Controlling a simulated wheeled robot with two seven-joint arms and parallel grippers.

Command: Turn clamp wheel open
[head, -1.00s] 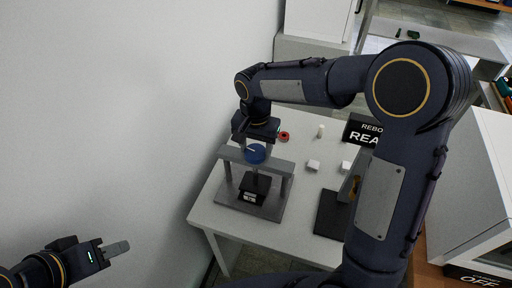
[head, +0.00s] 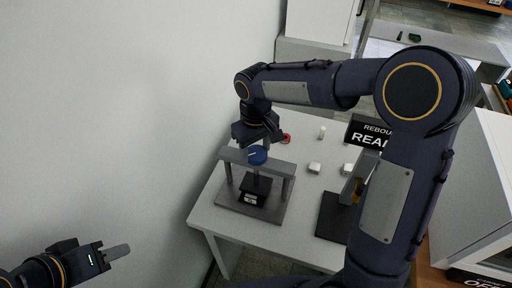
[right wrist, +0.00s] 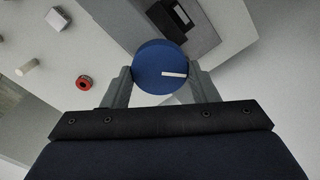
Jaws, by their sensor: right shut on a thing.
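The blue clamp wheel (head: 257,155), with a white line on its top, sits on the crossbar of a grey press frame (head: 233,156). It also shows in the right wrist view (right wrist: 160,66), with the white line pointing right. My right gripper (head: 258,147) comes down from above and is shut on the wheel. In the right wrist view the fingers of my right gripper (right wrist: 160,78) lie on either side of the wheel's rim. My left gripper (head: 117,252) is at the lower left, away from the table; I see it edge-on, so its opening is unclear.
A black block with a small display (head: 252,190) is under the crossbar. A red ring (head: 286,138), white blocks (head: 314,168) and a black sign (head: 368,133) are on the white table (head: 215,222). A wall runs along the left. My right arm hides part of the table's right side.

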